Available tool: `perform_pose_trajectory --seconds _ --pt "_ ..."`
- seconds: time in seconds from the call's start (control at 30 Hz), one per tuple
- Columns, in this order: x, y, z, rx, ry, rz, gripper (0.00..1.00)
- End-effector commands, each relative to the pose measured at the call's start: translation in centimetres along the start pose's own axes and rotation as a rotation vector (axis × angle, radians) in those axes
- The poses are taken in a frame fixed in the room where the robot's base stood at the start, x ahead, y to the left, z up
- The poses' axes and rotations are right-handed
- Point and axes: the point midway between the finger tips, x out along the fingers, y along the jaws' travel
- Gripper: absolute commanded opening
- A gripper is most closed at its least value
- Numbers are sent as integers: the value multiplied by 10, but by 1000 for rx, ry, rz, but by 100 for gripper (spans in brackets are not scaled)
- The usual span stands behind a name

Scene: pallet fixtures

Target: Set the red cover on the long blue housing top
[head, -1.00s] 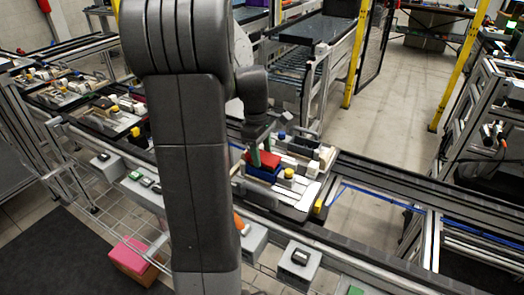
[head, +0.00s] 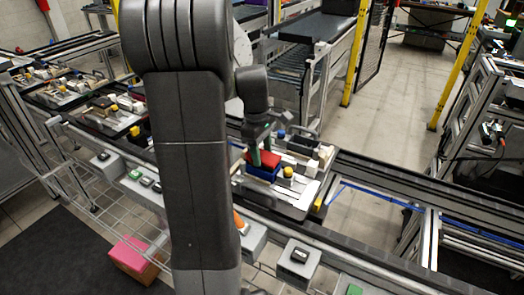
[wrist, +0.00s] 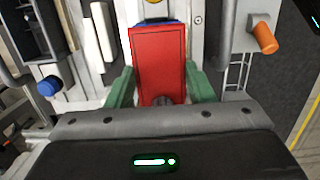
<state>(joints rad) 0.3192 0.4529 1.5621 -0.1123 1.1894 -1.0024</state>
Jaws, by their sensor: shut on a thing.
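The red cover (wrist: 158,62) is between the two green fingers of my gripper (wrist: 160,88) in the wrist view, and the fingers are shut on its sides. In the head view the red cover (head: 264,158) sits right above the long blue housing (head: 262,173), with my gripper (head: 262,150) over it. A thin strip of the blue housing (wrist: 160,21) shows past the cover's far edge in the wrist view; the rest is hidden under the cover. I cannot tell whether the cover fully touches the housing top.
A yellow knob (head: 289,172) stands just right of the housing on the pallet (head: 290,204). White blocks (head: 326,156) stand farther right. In the wrist view a blue knob (wrist: 49,86) is at left and an orange knob (wrist: 263,38) at right.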

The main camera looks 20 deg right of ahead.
Motion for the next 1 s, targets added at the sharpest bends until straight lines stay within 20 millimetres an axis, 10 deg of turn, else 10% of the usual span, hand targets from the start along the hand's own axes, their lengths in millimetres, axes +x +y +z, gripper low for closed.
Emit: perform_pose_trajectory --seconds 1.0 --pt "6 0 -1 0 0 0 25"
